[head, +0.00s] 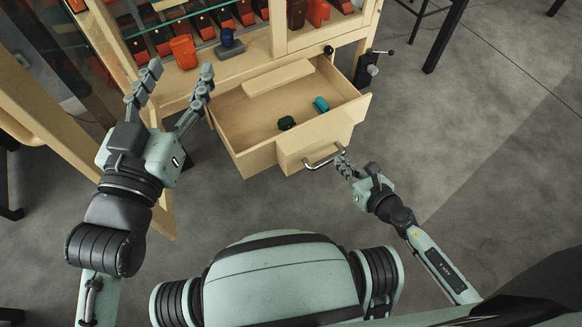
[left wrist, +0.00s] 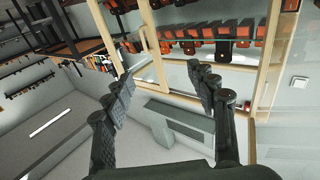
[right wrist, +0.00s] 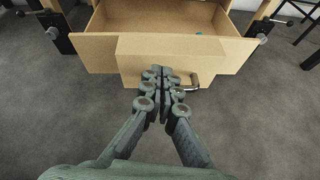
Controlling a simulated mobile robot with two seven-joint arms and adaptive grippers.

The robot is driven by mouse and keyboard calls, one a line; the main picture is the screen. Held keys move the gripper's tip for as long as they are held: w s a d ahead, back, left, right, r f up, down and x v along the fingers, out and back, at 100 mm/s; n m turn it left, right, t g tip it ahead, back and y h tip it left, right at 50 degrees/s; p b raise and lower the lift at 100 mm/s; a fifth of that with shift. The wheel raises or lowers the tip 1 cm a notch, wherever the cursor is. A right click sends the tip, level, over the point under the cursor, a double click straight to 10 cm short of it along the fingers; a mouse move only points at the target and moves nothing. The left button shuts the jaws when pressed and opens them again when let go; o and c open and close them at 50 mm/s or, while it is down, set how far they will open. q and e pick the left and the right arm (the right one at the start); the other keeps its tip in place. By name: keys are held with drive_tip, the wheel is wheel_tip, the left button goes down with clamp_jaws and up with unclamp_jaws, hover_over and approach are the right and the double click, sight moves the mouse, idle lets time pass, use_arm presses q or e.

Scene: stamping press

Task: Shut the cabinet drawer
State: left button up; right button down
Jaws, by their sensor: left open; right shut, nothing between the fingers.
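The wooden cabinet drawer (head: 240,160) is pulled out from the cabinet (head: 180,80); its inside shows a dark green item (head: 287,123) and a teal item (head: 321,104). A metal handle (head: 325,157) is on its front. My right gripper (head: 341,161) is shut and empty at the handle's right end; in the right wrist view its fingertips (right wrist: 160,72) are in front of the drawer's front panel (right wrist: 130,62), beside the handle (right wrist: 193,84). Contact is unclear. My left gripper (head: 178,78) is open and empty, left of the drawer; it also shows in the left wrist view (left wrist: 165,75).
Above the drawer, the cabinet's shelves hold several orange and black items, with an orange item (head: 183,52) and a blue item (head: 228,38) near the edge. A dark clamp (head: 367,70) sits right of the drawer.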

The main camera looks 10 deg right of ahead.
wheel_tip(320, 180, down, 4)
drive_tip(key=s+a+r+n+g, duration=0.1)
drive_tip(key=s+n, duration=0.1)
drive_tip(key=b, duration=0.3)
approach(306, 149)
wheel_tip(306, 149, down, 3)
drive_tip(key=w, duration=0.2)
drive_tip(key=w+a, duration=0.1)
drive_tip(key=w, duration=0.1)
drive_tip(key=shift+w+f+y, duration=0.15)
drive_tip(key=shift+w+y, duration=0.05)
drive_tip(key=shift+y, duration=0.1)
use_arm(q)
drive_tip(key=s+r+t+h, duration=0.1)
drive_tip(key=s+r+t, duration=0.1)
drive_tip(key=r, duration=0.3)
drive_tip(key=s+r+t+h, duration=0.1)
drive_tip(key=s+r+t, duration=0.1)
drive_tip(key=r+t, duration=0.3)
drive_tip(key=shift+s+a+r, duration=0.25)
drive_tip(key=shift+a+r, duration=0.05)
drive_tip(key=shift+a, duration=0.05)
use_arm(e)
drive_tip(key=shift+w+a, duration=0.2)
drive_tip(key=shift+w, duration=0.2)
